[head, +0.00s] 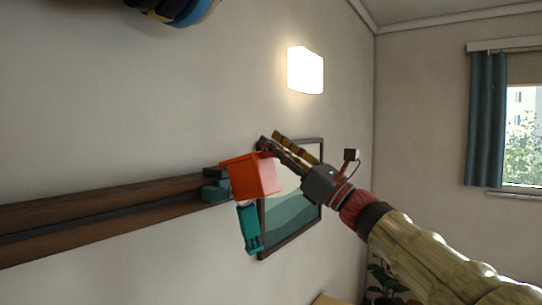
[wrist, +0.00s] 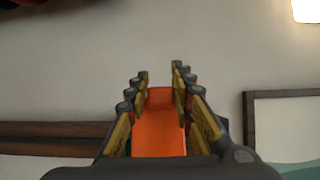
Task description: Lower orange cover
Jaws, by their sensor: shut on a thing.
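The orange cover (head: 252,177) is a box-like piece at the right end of a dark wooden rail on the wall. My gripper (head: 270,139) reaches in from the right, with its fingers at the cover's upper edge. In the wrist view the orange cover (wrist: 158,135) lies between the two rows of fingers of my gripper (wrist: 160,76). The gripper is shut on the cover. A teal part (head: 249,229) hangs just below the cover, and the cover hides whatever is behind it.
The wooden rail (head: 100,215) runs along the wall to the left, with dark teal blocks (head: 214,186) at its end. A framed picture (head: 300,212) hangs close behind the gripper. A lit wall lamp (head: 305,70) is above. The wall between lamp and rail is bare.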

